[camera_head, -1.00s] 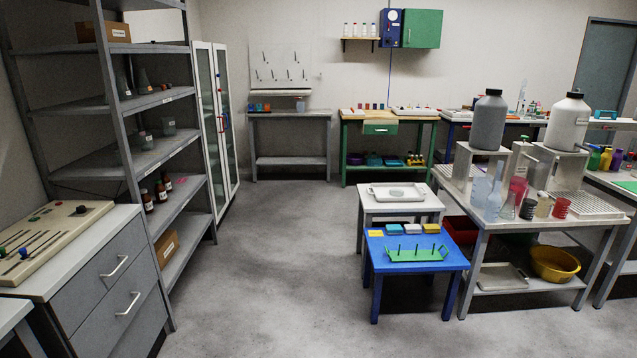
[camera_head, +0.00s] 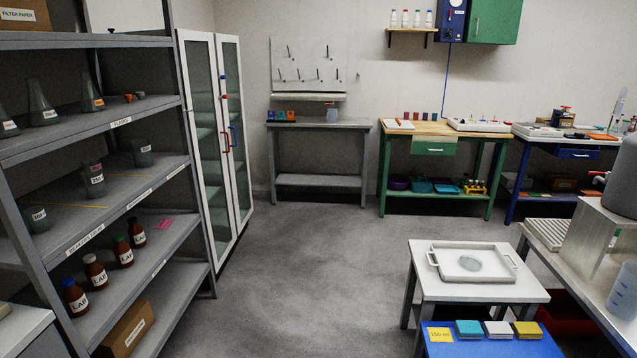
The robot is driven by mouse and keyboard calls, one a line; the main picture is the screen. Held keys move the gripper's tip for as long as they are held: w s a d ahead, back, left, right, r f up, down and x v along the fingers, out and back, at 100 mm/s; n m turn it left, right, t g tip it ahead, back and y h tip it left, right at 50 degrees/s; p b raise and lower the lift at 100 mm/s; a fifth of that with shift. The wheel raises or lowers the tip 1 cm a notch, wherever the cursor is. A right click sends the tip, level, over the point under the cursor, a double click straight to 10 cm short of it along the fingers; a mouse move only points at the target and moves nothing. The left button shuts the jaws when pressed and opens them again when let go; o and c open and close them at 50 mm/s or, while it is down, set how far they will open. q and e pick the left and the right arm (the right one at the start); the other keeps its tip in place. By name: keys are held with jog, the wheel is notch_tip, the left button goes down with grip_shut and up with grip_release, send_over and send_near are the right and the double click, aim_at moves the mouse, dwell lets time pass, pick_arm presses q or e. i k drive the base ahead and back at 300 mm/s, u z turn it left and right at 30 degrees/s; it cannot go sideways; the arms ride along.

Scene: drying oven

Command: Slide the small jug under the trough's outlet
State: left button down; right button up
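A small translucent jug (camera_head: 332,114) stands upright on the grey table (camera_head: 350,124) against the back wall. Above that table hangs a pale drying board with several pegs (camera_head: 306,66). A narrow white trough (camera_head: 300,97) runs along under the board. The jug is below the trough's right part. The trough's outlet is too small to make out, so I cannot tell whether the jug is directly beneath it. Neither of my grippers is in view.
Small coloured blocks (camera_head: 281,116) sit on the grey table's left side. A glass-door cabinet (camera_head: 214,130) and shelves with flasks and bottles (camera_head: 105,130) line the left. A white table with a tray (camera_head: 470,277) stands front right. The floor (camera_head: 310,260) between is clear.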

aim_at(332, 114)
jog(key=i, duration=3.15)
jog(key=z, duration=0.3)
jog(key=i, duration=2.85)
jog(key=z, duration=0.45)
jog(key=i, duration=1.2)
jog(key=z, duration=0.05)
